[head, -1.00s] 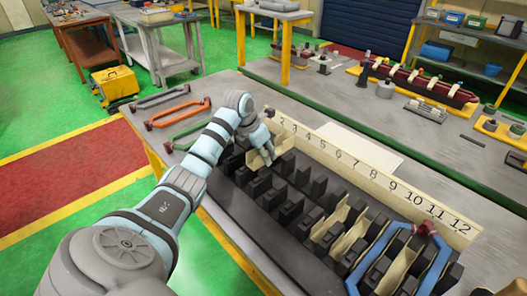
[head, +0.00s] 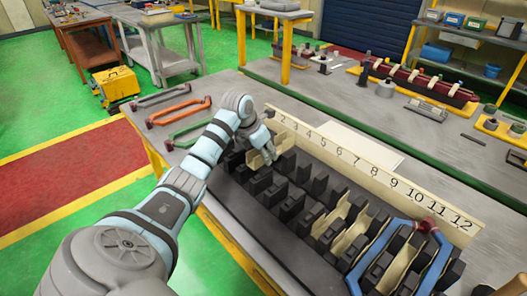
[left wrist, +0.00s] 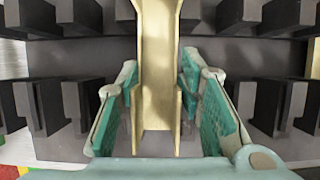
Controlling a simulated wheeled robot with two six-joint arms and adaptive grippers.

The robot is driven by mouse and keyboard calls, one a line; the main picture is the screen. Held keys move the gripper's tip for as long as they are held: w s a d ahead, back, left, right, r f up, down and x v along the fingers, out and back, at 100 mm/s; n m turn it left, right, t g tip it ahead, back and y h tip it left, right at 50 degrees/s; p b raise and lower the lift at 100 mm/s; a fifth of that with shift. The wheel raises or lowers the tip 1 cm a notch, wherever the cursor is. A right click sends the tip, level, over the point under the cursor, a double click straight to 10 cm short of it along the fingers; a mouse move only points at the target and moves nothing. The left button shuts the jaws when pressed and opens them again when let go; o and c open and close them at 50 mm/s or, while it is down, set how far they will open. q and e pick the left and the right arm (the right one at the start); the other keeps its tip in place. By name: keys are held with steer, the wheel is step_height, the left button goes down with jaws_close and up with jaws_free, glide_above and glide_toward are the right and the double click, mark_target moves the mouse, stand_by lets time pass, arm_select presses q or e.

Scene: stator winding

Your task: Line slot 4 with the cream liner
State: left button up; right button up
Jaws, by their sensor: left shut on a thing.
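The cream liner (left wrist: 159,70) is a channel-shaped strip. It stands between the green pads of my left gripper (left wrist: 160,105), which is shut on it. In the head view, my left gripper (head: 264,146) is at the far left part of the dark slotted stator block (head: 262,225), below the low numbers of the number strip (head: 362,168). Dark teeth (left wrist: 85,105) lie on both sides of the liner in the left wrist view. The arm and fingers hide the nearest slots, so I cannot tell which slot the liner is over or how deep it sits. My right gripper is not in view.
Other cream liners (head: 350,238) stand in slots toward the right end. A blue coil (head: 383,245) lies across that end. Orange (head: 178,112), green (head: 190,132) and grey coils lie on the table's left side. The strip forms a raised wall behind the slots.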

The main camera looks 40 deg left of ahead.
arm_select(q)
steer(key=shift+o, duration=1.4)
steer(key=shift+s+d+f, duration=0.1)
steer(key=shift+d+f, duration=0.15)
steer(key=shift+f, duration=0.65)
steer(key=o, duration=1.1)
steer(key=shift+a, duration=0.35)
steer(key=shift+o, duration=0.3)
steer(key=shift+a, duration=0.1)
steer(key=shift+r, duration=0.1)
steer(key=shift+r, duration=0.1)
steer(key=shift+r+p, duration=0.75)
steer(key=shift+p, duration=0.05)
